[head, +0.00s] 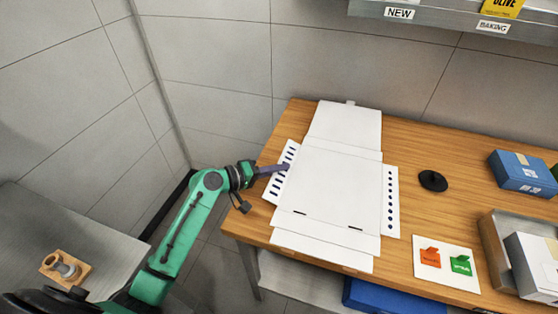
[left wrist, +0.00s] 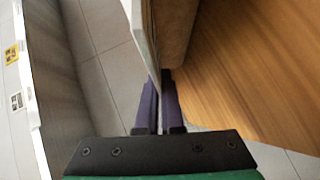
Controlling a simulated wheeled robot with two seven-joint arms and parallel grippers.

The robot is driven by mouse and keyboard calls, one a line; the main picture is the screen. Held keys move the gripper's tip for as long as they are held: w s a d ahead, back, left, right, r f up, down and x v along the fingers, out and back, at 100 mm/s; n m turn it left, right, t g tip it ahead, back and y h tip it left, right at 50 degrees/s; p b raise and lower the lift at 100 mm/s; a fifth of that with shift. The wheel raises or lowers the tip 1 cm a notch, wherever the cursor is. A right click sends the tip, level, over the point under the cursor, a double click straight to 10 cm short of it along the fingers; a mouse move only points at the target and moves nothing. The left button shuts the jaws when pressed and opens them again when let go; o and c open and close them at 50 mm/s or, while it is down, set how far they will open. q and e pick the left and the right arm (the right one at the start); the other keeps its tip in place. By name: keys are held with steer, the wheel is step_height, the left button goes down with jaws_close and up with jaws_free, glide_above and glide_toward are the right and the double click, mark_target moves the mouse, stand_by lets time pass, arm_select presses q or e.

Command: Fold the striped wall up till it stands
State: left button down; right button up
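A white pizza box blank (head: 335,180) lies opened out on the wooden counter. Its striped wall (head: 279,184), marked with dark dashes, is the left flap; it lies about flat, and any slight tilt is hard to judge. My left gripper (head: 284,167) reaches in from the left at this wall's outer edge, about midway along it. In the left wrist view the purple fingers (left wrist: 159,100) are close together, with the thin edge of the pale panel (left wrist: 143,35) running in between them. My right gripper is not in view.
The dotted wall (head: 391,205) lies flat on the right. A black round object (head: 433,181), a blue box (head: 520,172) and a card with orange and green tags (head: 447,282) are farther right. A grey wall (head: 215,60) stands behind; a shelf (head: 450,20) hangs above right.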

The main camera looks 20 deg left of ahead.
mark_target(293, 166)
arm_select(q)
steer(key=m+y+p, duration=0.1)
steer(key=p, duration=0.3)
steer(key=d+r+m+y+p, duration=0.1)
steer(key=y+p, duration=0.1)
steer(key=p, duration=0.2)
steer(key=r+m+g+y+p, duration=0.1)
steer(key=y+p, duration=0.1)
steer(key=p, duration=0.2)
steer(key=shift+s+d+r+m, duration=0.1)
steer(key=shift+d+r+m, duration=0.05)
steer(key=shift+d+m, duration=0.15)
steer(key=shift+d+m+y+p, duration=0.25)
steer(key=shift+m+y+p, duration=0.2)
steer(key=shift+y, duration=0.45)
steer(key=shift+d+m+y, duration=0.3)
steer(key=shift+m+y, duration=0.2)
steer(key=shift+y, duration=0.4)
steer(key=shift+d+m+y, duration=0.3)
steer(key=shift+m+y, duration=0.15)
steer(key=shift+y, duration=0.45)
steer(key=c, duration=1)
jaws_free()
steer(key=shift+c, duration=0.2)
steer(key=b+v, duration=0.2)
steer(key=v, duration=1.2)
steer(key=shift+r, duration=0.2)
steer(key=shift+s+a, duration=0.1)
